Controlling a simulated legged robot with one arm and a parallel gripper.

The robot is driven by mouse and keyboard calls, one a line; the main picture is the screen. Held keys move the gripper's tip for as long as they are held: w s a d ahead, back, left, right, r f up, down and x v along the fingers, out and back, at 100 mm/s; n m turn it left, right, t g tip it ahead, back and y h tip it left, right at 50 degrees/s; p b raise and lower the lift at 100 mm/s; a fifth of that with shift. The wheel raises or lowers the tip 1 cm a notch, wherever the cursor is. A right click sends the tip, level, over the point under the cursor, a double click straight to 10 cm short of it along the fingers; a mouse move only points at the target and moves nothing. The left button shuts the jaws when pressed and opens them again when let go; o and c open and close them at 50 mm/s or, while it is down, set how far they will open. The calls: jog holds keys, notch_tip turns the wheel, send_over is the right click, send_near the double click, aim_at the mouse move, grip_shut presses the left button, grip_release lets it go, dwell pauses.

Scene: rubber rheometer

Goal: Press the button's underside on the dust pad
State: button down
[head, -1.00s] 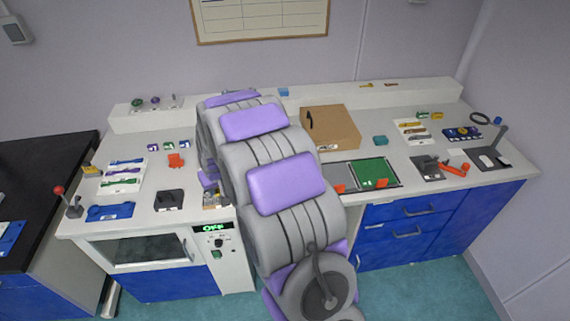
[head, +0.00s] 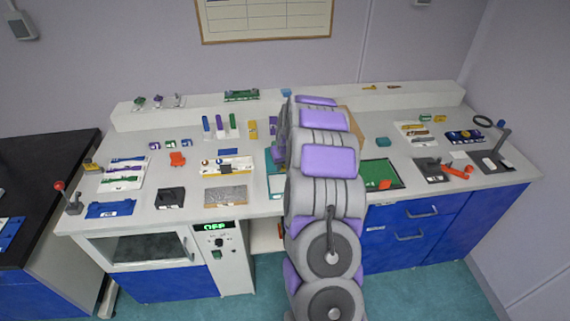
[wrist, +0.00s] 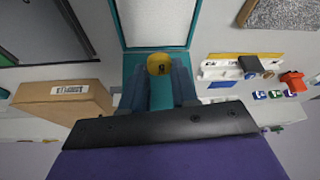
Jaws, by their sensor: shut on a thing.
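My gripper (wrist: 160,80) shows in the wrist view with its blue-grey fingers shut on a round yellow button (wrist: 159,62), which has a small dark mark on its near face. The button's underside is turned away and hidden. Beyond the button lies a flat pale panel with a teal frame (wrist: 122,30), possibly the dust pad; I cannot tell whether the button touches it. The teal frame also shows in the head view (head: 273,184), partly behind my arm. My gripper and the button are hidden by my arm in the head view.
A cardboard box (wrist: 60,101) stands left of my gripper in the wrist view. On the right are a white tray (wrist: 225,73), an orange part (wrist: 293,82) and a grey textured plate (wrist: 285,12). A green panel (head: 380,174) lies right of my arm in the head view.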

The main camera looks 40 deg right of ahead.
jog(key=f, duration=0.1)
jog(key=d+f, duration=0.1)
jog(key=f, duration=0.1)
jog(key=shift+s+f, duration=0.1)
jog(key=shift+f, duration=0.4)
jog(key=shift+a+f, duration=0.7)
jog(key=shift+a, duration=0.25)
jog(key=shift+f+b, duration=0.3)
jog(key=shift+d+f, duration=0.2)
jog(key=shift+d, duration=0.6)
jog(key=shift+a+r, duration=0.2)
jog(key=shift+a, duration=0.45)
